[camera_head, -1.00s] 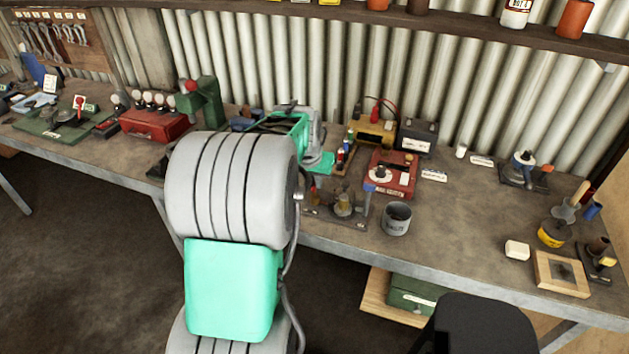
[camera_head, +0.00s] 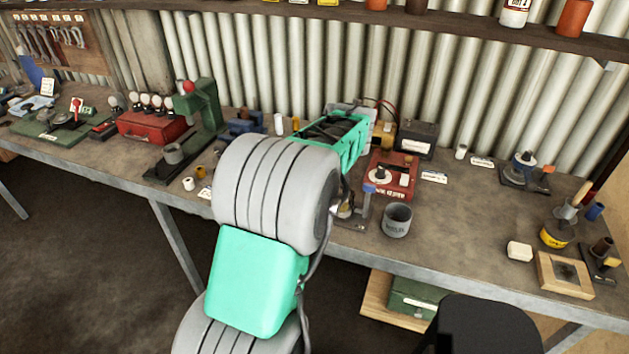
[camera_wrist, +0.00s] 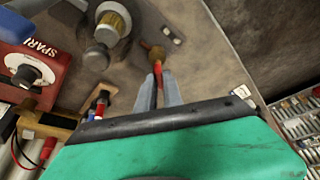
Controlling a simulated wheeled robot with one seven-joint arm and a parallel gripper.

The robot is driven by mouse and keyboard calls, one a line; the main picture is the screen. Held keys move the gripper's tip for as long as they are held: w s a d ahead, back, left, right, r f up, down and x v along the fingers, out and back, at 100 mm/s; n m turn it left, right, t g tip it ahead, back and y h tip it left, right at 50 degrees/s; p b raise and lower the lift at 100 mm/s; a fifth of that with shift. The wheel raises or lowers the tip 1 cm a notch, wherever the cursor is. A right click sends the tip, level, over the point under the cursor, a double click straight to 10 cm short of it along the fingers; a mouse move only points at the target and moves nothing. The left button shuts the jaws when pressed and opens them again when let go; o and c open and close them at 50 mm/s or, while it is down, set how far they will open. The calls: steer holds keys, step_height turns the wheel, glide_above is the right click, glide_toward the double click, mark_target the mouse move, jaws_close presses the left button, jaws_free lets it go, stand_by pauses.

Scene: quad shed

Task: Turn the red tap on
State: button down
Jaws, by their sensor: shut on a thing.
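In the wrist view my gripper (camera_wrist: 165,88) has its two fingers close together around a thin red lever. This red tap (camera_wrist: 158,72) has a brass body at the lever's far end. In the head view my arm covers the tap and my fingertips, so the contact shows only in the wrist view. The lever lies roughly in line with the fingers. I cannot tell how far it is turned.
A metal and amber fitting (camera_wrist: 115,22) is close to the tap. A red spark tester (camera_head: 393,170), a grey can (camera_head: 397,220) and a dark battery (camera_head: 417,138) stand nearby. Bare bench (camera_head: 465,220) lies farther right.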

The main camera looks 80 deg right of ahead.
steer(key=n, duration=0.2)
steer(key=n+y+p, duration=0.1)
steer(key=n, duration=0.1)
steer(key=shift+s+d+t+y+p, duration=0.1)
steer(key=shift+t+y+p, duration=0.2)
steer(key=shift+n+y+p, duration=0.5)
steer(key=shift+n+p, duration=0.1)
steer(key=shift+n, duration=0.9)
steer(key=c, duration=1.5)
jaws_free()
steer(key=p+v, duration=0.1)
steer(key=v, duration=0.6)
steer(key=shift+s+r, duration=0.25)
steer(key=shift+r, duration=0.1)
